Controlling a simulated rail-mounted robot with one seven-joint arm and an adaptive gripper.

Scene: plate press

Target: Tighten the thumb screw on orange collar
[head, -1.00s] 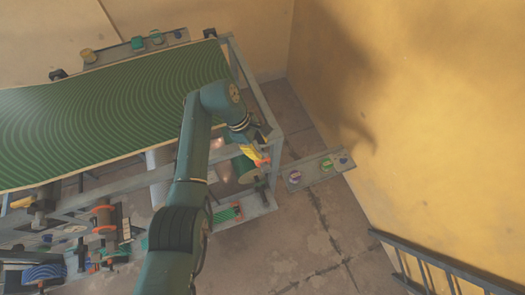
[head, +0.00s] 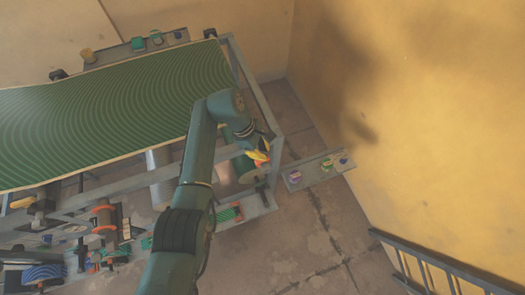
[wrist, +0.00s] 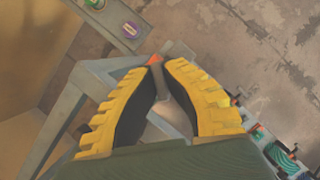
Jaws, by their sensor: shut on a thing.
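My gripper (head: 260,154) is at the right end of the roller frame in the head view, tilted down beside the roller end. In the wrist view its two yellow fingers (wrist: 165,64) curve together, tips nearly meeting. A small orange piece (wrist: 155,59) shows at the tips, seemingly part of the orange collar. The gripper is shut on the thumb screw, which the fingertips mostly hide. How far the screw is turned cannot be seen.
A green-striped plate (head: 120,110) lies on top of the frame. A grey shelf with small knobs (head: 318,169) stands right of the frame. A dark ladder (head: 440,262) is at lower right. Open floor (head: 300,235) lies between.

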